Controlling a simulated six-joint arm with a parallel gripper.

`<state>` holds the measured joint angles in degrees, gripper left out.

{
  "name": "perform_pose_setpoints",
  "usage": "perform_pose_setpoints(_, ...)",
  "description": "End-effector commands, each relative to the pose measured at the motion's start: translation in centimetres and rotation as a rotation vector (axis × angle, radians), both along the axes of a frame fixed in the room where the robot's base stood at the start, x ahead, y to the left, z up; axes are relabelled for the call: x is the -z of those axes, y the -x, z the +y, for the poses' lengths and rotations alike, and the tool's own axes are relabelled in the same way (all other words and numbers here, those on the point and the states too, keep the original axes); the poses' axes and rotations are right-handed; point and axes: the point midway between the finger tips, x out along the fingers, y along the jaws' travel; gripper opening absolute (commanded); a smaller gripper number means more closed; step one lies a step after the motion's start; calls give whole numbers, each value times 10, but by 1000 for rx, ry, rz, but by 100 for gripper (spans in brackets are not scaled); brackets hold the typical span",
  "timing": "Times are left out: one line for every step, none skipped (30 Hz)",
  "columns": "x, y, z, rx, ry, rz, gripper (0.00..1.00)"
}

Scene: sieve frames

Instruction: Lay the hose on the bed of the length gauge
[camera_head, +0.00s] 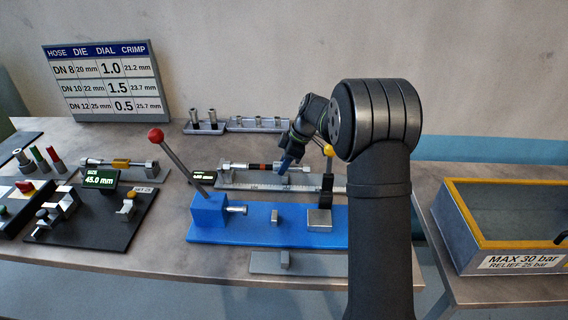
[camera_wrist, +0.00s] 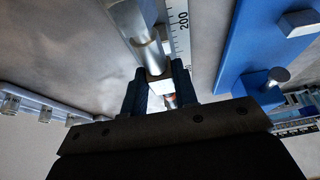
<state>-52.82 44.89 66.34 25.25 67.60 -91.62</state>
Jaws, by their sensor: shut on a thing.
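The hose (camera_head: 241,166), a thin rod shape with silver ends and an orange band, lies crosswise at the length gauge (camera_head: 256,187), a grey bed with a ruler along its front. My gripper (camera_head: 286,165) comes down from the right, its blue fingers shut on the hose right of the band. In the wrist view the fingers (camera_wrist: 159,75) stand either side of a pale block, with a silver hose end (camera_wrist: 149,52) beyond. The gauge's ruler (camera_wrist: 181,38) runs beside it. I cannot tell whether the hose touches the bed.
A blue lever press (camera_head: 255,219) with a red knob stands in front of the gauge. A black station (camera_head: 92,228) and a yellow-banded piece (camera_head: 121,162) are at left. Trays of fittings (camera_head: 258,125) stand behind. A yellow-rimmed tank (camera_head: 478,235) is at right.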

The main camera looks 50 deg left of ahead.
Motion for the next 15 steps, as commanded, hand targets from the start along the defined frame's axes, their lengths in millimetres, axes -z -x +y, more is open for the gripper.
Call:
perform_pose_setpoints(0,0,0,0,-1,0,0)
perform_pose_setpoints(1,0,0,0,-1,0,0)
perform_pose_setpoints(1,0,0,0,-1,0,0)
perform_pose_setpoints(2,0,0,0,-1,0,0)
perform_pose_setpoints(2,0,0,0,-1,0,0)
perform_pose_setpoints(3,0,0,0,-1,0,0)
perform_pose_setpoints(3,0,0,0,-1,0,0)
perform_pose_setpoints(4,0,0,0,-1,0,0)
perform_pose_setpoints(4,0,0,0,-1,0,0)
perform_pose_setpoints(5,0,0,0,-1,0,0)
perform_pose_setpoints(5,0,0,0,-1,0,0)
perform_pose_setpoints(6,0,0,0,-1,0,0)
perform_pose_setpoints(6,0,0,0,-1,0,0)
perform_pose_setpoints(7,0,0,0,-1,0,0)
perform_pose_setpoints(7,0,0,-1,-2,0,30)
